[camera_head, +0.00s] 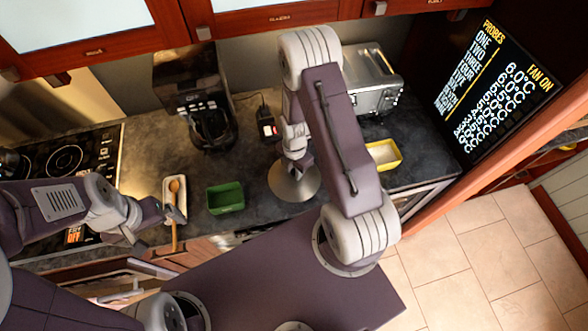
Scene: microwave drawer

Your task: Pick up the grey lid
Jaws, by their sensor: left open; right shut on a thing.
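The grey lid (312,187) is a round metallic disc in the middle of the camera_head view, over the dark counter. My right gripper (294,168) points down at the lid's centre and is shut on it. The gripper hides the middle of the lid, and I cannot tell whether the lid touches the counter. My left gripper (165,215) is open at the counter's front edge on the left, close to a wooden spoon (174,187).
The spoon lies on a white rest (167,195). A green container (240,198) stands left of the lid, a yellow-rimmed one (384,163) to its right. A coffee machine (195,80), a toaster (374,85) and a cooktop (92,150) line the counter. Cabinets (110,45) hang above.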

